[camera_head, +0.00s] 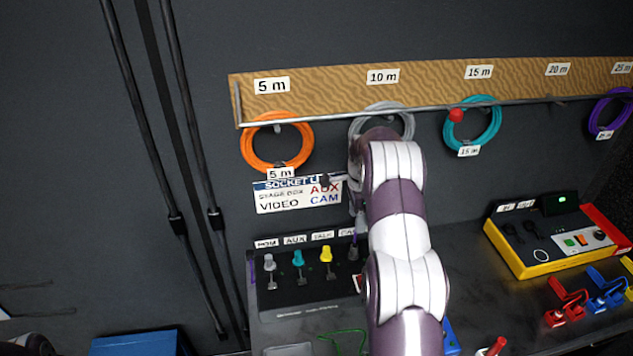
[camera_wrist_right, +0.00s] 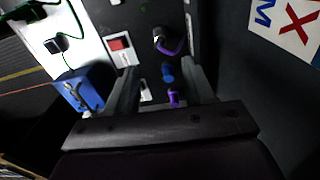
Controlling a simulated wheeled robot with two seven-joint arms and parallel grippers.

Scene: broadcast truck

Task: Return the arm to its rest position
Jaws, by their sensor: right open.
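My right arm (camera_head: 400,240) rises from the bottom of the head view and bends over at the top. Its gripper (camera_head: 357,215) hangs beside the arm, in front of the socket panel (camera_head: 310,292), and is partly hidden. In the right wrist view, the two fingers of my right gripper (camera_wrist_right: 163,95) are apart. A blue and purple plug (camera_wrist_right: 168,74) shows in the gap between them; whether it touches a finger I cannot tell. A purple-ringed connector (camera_wrist_right: 170,42) is farther off. My left gripper is not seen.
Orange (camera_head: 247,145), grey (camera_head: 407,122), teal (camera_head: 491,122) and purple (camera_head: 600,112) cable coils hang below a labelled board (camera_head: 330,90). A sign (camera_head: 285,198) is on the wall. A yellow-edged console (camera_head: 520,262) and red (camera_head: 565,302) and blue (camera_head: 606,290) clamps are at right. A blue box (camera_head: 138,342) stands lower left.

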